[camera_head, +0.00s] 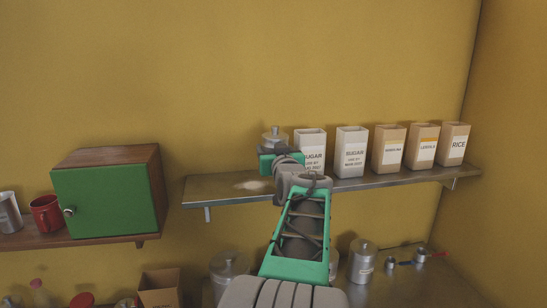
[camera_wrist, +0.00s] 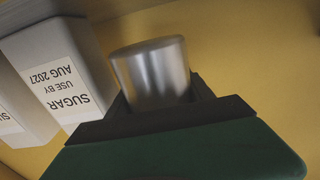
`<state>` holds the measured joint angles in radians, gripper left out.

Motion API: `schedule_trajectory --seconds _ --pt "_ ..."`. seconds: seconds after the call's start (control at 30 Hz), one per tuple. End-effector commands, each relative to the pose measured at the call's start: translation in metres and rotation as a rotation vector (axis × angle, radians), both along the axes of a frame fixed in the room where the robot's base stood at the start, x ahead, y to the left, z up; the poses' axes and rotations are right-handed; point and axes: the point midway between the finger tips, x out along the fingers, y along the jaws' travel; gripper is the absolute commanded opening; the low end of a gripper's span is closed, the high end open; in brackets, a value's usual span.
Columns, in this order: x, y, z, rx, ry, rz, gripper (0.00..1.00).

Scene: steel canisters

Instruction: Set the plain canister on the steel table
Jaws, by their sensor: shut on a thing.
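My gripper (camera_head: 281,160) is shut on a plain steel canister (camera_head: 274,138) at the wall shelf, left of the sugar boxes. In the head view only the canister's upper part and knobbed lid show above my gripper. In the wrist view the canister (camera_wrist: 152,72) sits between the dark jaws, with bare metal and no label on the part that shows. It seems clear of the shelf, though its base is hidden in the head view. The steel table (camera_head: 400,288) is below at the lower right, partly hidden by my arm.
Sugar boxes (camera_head: 352,150) and other labelled boxes (camera_head: 424,145) line the metal shelf (camera_head: 225,188). A labelled canister (camera_head: 362,262), another canister (camera_head: 227,272) and small measuring cups (camera_head: 420,255) stand below. A green-doored cabinet (camera_head: 108,195) and red mug (camera_head: 46,213) are at left.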

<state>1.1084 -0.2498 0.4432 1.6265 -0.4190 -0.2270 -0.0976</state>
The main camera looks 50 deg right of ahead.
Motion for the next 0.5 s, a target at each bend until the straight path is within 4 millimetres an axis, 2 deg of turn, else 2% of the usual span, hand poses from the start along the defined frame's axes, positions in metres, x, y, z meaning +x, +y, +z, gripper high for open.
schedule_trajectory --seconds 0.1,0.23,0.5 --pt "0.008 -0.005 -0.016 0.003 0.002 0.002 0.07" --pt "0.007 -0.004 -0.036 0.000 0.000 0.000 0.07" --pt "0.006 -0.004 -0.039 -0.003 -0.002 0.000 0.07"
